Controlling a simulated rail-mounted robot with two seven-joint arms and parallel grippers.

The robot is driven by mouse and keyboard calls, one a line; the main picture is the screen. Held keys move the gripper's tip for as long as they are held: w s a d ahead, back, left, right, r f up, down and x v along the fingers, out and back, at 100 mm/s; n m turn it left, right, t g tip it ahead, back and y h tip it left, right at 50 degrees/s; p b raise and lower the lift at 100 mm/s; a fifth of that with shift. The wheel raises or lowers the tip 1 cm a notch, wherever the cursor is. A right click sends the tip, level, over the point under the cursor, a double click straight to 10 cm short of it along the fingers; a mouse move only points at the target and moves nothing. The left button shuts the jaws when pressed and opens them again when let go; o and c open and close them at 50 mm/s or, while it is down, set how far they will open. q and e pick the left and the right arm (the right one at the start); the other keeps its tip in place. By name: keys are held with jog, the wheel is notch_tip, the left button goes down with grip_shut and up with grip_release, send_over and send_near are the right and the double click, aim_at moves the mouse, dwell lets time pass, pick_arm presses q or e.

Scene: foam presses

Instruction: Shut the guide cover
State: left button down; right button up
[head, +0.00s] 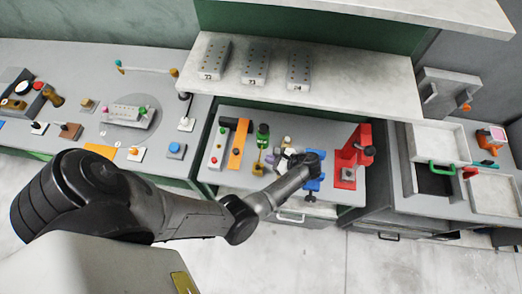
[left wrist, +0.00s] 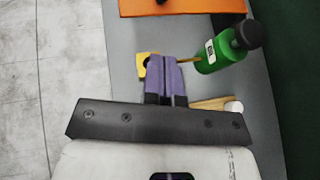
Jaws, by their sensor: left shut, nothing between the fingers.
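I cannot tell for sure which part is the guide cover. My right gripper is not in view.
A red press (head: 352,160) and a blue fixture (head: 315,183) stand right of my left gripper. An orange plate (head: 238,145) lies left of the green bottle (head: 262,137). A shelf (head: 330,85) with several grey blocks overhangs behind. The floor (head: 300,265) in front is clear.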

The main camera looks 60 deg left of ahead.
pick_arm(q)
jog(key=b, duration=0.3)
send_near(239, 152)
notch_tip(239, 152, down, 3)
jog(key=s+a, duration=0.1)
jog(key=a, duration=0.1)
jog(key=s+a, duration=0.1)
jog(key=shift+s+a+f, duration=0.2)
jog(key=shift+s+a, duration=0.1)
jog(key=shift+a, duration=0.1)
jog(key=shift+s+a, duration=0.35)
jog(key=shift+a, duration=0.3)
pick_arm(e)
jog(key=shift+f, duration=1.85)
